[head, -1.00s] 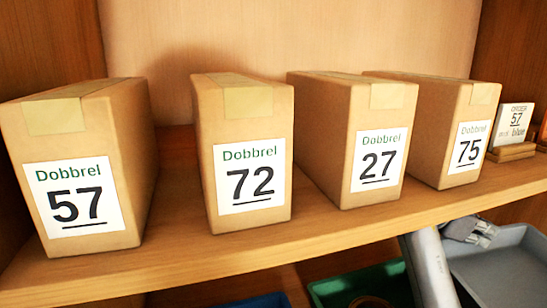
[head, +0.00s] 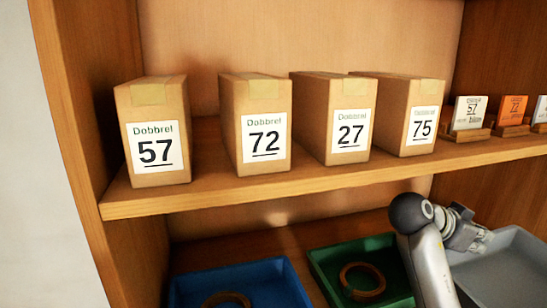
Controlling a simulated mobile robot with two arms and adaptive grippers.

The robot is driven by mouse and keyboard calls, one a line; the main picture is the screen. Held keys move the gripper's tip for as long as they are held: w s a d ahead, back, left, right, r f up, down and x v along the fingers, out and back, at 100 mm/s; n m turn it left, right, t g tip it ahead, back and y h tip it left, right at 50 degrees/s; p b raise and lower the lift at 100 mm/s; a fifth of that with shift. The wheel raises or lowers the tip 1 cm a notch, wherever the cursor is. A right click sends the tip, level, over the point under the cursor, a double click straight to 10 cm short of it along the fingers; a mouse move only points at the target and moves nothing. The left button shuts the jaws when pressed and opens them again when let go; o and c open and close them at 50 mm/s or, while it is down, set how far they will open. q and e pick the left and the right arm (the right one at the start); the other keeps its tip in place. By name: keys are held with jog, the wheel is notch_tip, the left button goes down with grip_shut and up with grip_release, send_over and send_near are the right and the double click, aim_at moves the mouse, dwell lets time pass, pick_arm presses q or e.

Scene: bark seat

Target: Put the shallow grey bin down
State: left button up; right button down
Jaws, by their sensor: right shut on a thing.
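The shallow grey bin (head: 510,280) is at the lower right of the head view, and its right and near parts run out of the frame. My right gripper (head: 478,238) is shut on the bin's far left rim. The bin is at about the height of the lower shelf, beside the green bin; I cannot tell whether it rests on anything. My left gripper is not in view.
Cardboard boxes marked 57 (head: 155,150), 72 (head: 263,140), 27 (head: 350,132) and 75 (head: 422,125) stand on the upper shelf (head: 230,192). Small cards in wooden holders (head: 468,120) stand right of them. Below are a blue bin (head: 245,275) and a green bin (head: 325,262), each holding a brown ring.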

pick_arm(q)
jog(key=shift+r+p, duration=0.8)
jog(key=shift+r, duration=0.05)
pick_arm(e)
jog(key=s+a+n+t+y, duration=0.2)
jog(key=a+n+t+y, duration=0.3)
jog(key=a, duration=0.7)
jog(key=s+a+n+t+y, duration=0.3)
jog(key=a+n+t+y, duration=0.2)
jog(key=a+n, duration=0.5)
jog(key=shift+a+r+y, duration=0.4)
jog(key=shift+a+y, duration=0.45)
jog(key=shift+y, duration=0.35)
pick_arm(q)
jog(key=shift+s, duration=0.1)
pick_arm(e)
jog(key=shift+f, duration=0.1)
